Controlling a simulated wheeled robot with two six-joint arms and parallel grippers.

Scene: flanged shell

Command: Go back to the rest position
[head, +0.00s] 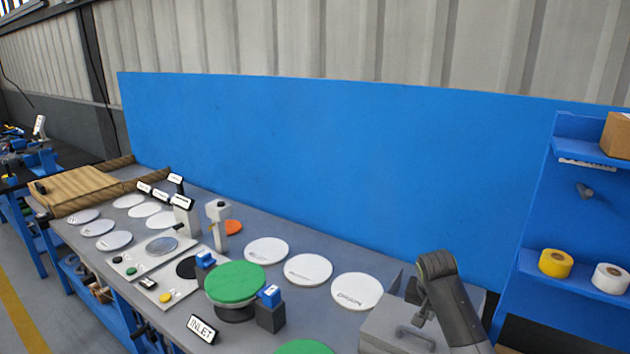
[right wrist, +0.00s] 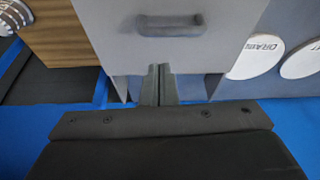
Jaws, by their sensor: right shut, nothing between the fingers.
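My right gripper (right wrist: 159,72) shows in the right wrist view, its two fingers together and empty. Its tips are in front of a grey box with a handle (right wrist: 205,45); I cannot tell whether they touch it. In the head view my right arm rises at the lower right, beside this grey box (head: 372,327). A green disc (head: 235,282) sits on a dark round body at the middle of the bench, with small blue-topped blocks beside it. My left gripper is not in view.
The grey bench (head: 335,328) carries several white discs (head: 308,270), an INLET sign (head: 202,329) and a small grey post (head: 220,228). A blue panel (head: 300,150) stands behind. A blue shelf (head: 540,205) with tape rolls is at right.

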